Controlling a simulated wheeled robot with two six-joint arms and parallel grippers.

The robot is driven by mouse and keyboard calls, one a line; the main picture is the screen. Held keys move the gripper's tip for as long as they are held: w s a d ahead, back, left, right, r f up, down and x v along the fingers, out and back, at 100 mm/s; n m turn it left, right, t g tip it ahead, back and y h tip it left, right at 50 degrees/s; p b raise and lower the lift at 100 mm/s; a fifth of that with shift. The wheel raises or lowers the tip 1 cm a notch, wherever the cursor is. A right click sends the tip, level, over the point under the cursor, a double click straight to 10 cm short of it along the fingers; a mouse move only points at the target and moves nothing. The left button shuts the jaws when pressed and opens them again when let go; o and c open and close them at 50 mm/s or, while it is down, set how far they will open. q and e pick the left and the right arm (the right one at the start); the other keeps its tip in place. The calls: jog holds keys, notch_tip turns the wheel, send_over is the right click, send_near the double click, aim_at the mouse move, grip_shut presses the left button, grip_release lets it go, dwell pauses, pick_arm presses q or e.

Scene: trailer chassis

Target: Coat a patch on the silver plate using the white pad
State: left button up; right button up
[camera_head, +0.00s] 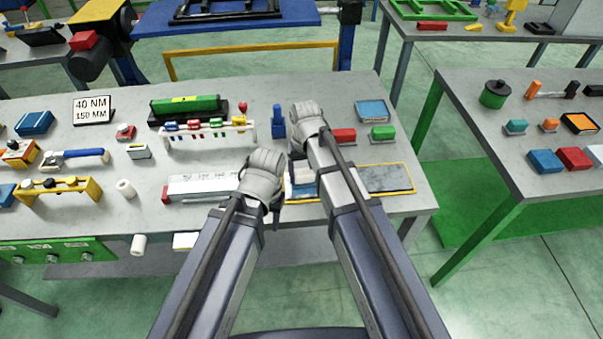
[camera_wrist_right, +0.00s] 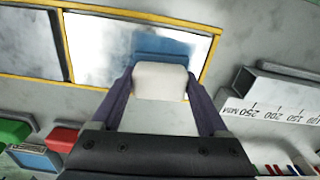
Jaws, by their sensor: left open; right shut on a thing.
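The silver plate (camera_wrist_right: 105,45) is shiny and lies inside a yellow frame in the right wrist view, with a blue area across part of it. It also shows partly between my arms in the head view (camera_head: 303,190). My right gripper (camera_wrist_right: 160,85) is shut on the white pad (camera_wrist_right: 160,78) and holds it over the plate's edge next to the frame. A blue band shows just past the pad. I cannot tell whether the pad touches the plate. My left gripper (camera_head: 274,208) is open at the frame's left side, its fingers mostly hidden under the wrist.
A darker grey plate (camera_head: 390,177) fills the frame's right part. A white ruler block (camera_head: 205,187) lies to the left. Behind are a red block (camera_head: 344,135), a green block (camera_head: 383,132), a blue upright piece (camera_head: 278,121) and a rack (camera_head: 208,132). The table's front edge is close.

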jog(key=shift+d+f, duration=0.1)
jog(key=shift+d, duration=1.6)
jog(key=shift+d, duration=0.1)
jog(key=shift+w+d, duration=0.1)
jog(key=shift+d, duration=1.75)
jog(key=shift+d, duration=1.8)
